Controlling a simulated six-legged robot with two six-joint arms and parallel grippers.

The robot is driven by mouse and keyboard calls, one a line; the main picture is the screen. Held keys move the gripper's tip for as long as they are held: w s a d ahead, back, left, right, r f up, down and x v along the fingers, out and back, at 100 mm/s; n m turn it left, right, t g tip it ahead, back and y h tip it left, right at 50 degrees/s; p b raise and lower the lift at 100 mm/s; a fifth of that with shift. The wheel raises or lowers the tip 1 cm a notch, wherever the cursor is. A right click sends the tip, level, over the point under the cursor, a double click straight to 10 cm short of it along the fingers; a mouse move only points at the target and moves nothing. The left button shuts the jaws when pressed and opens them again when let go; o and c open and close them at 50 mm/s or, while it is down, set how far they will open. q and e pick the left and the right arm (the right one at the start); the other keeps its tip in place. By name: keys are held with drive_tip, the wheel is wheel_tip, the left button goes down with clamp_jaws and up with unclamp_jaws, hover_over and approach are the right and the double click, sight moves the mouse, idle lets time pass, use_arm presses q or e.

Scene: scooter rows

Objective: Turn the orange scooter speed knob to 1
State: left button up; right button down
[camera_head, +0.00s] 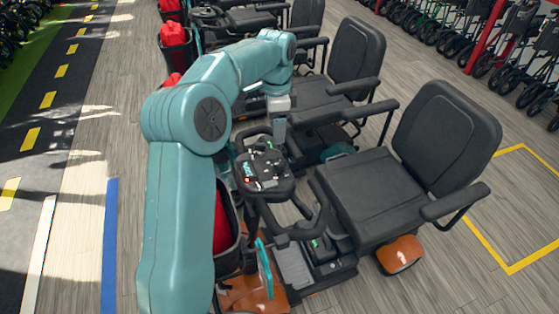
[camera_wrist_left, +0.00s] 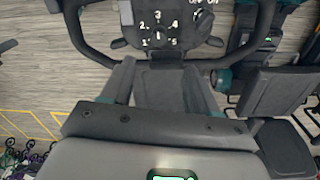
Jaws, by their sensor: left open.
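The orange scooter (camera_head: 245,296) stands in front, with a black seat and an orange rear fender. Its dark control console (camera_head: 262,168) carries small buttons and dials. In the left wrist view the speed knob (camera_wrist_left: 158,34) sits inside a ring of numbers 1 to 5. Its white mark appears to point up toward 3. My left gripper (camera_head: 279,128) is just beyond the console's far edge in the head view, apart from the knob. In the left wrist view, its open fingers (camera_wrist_left: 162,76) point toward the console with nothing visible held. My right gripper is not in view.
An on/off dial (camera_wrist_left: 204,17) sits near the speed knob. The handlebar loop (camera_head: 318,205) surrounds the console's near right side. Other scooters with black seats (camera_head: 356,52) stand behind. A red bag in a basket (camera_head: 222,225) is partly hidden by my left arm.

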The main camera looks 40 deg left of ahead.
sight(278, 164)
use_arm(q)
drive_tip(key=f, duration=1.1)
drive_tip(key=shift+s+d+f, duration=0.25)
drive_tip(key=shift+s+d, duration=0.05)
drive_tip(key=shift+d, duration=0.05)
drive_tip(key=shift+w+a+f, duration=0.1)
drive_tip(key=shift+w+f, duration=0.15)
drive_tip(key=shift+f, duration=0.3)
drive_tip(key=shift+s+r, duration=0.1)
drive_tip(key=c, duration=1)
